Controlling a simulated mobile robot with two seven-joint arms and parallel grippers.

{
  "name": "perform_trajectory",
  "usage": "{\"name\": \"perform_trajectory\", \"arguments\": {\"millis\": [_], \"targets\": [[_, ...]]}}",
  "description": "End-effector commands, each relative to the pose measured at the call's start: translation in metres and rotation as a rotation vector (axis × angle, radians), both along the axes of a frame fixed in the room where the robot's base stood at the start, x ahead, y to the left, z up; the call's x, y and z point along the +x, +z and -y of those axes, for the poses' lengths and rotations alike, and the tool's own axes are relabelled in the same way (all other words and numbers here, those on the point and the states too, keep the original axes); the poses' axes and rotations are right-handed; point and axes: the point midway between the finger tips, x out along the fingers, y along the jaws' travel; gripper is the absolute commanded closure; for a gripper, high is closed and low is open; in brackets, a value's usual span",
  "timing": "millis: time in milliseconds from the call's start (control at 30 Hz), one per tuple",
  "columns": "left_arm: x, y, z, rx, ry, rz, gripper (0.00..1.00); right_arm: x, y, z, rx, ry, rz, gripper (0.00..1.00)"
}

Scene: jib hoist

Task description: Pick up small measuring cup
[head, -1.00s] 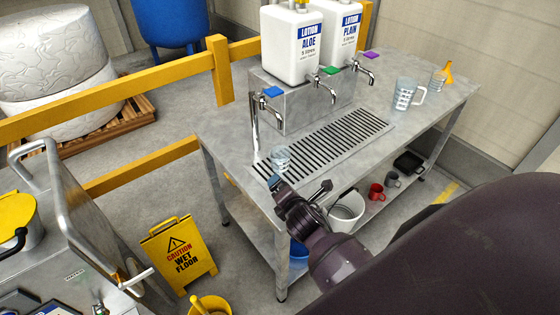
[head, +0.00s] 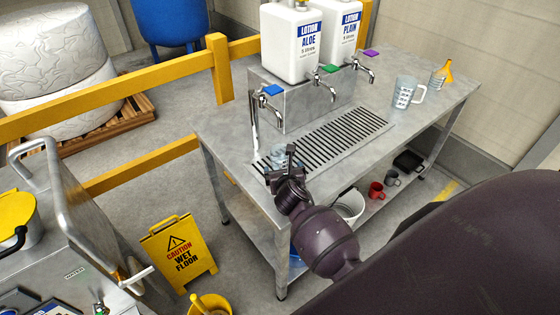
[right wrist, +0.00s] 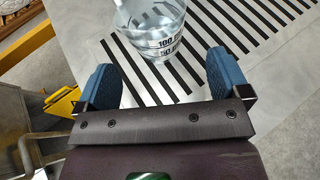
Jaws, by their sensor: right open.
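The small measuring cup (head: 280,151) is clear and stands on the left end of the slotted drain grate, below the blue-handled tap. In the head view my right gripper (head: 281,165) partly hides it. In the right wrist view the cup (right wrist: 155,32) shows dark volume marks, and its top is cut off by the frame edge. My right gripper (right wrist: 164,76) is open, its blue-padded fingers spread apart with nothing between them. The cup stands just beyond the fingertips, roughly centred on the gap. My left gripper is not in view.
The drain grate (head: 340,132) is set in a steel table (head: 225,140). Taps under the lotion jugs (head: 291,45) overhang it, with the blue-handled tap (head: 258,115) close by.

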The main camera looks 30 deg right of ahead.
Motion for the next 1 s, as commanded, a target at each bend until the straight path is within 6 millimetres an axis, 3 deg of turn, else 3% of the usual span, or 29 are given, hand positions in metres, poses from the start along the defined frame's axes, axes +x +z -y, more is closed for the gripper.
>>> {"name": "perform_trajectory", "arguments": {"millis": [233,600,900,1000], "targets": [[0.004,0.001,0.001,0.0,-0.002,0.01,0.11,0.013,-0.006,0.006,0.003,0.0,0.0,0.06],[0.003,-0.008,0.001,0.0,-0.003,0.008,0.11,0.05,-0.02,0.023,0.003,-0.001,0.0,0.06],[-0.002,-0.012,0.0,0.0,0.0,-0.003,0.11,0.052,-0.02,0.024,0.002,0.0,0.001,0.06],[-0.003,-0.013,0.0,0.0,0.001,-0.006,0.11,0.052,-0.02,0.024,0.002,0.0,0.001,0.21]]}}
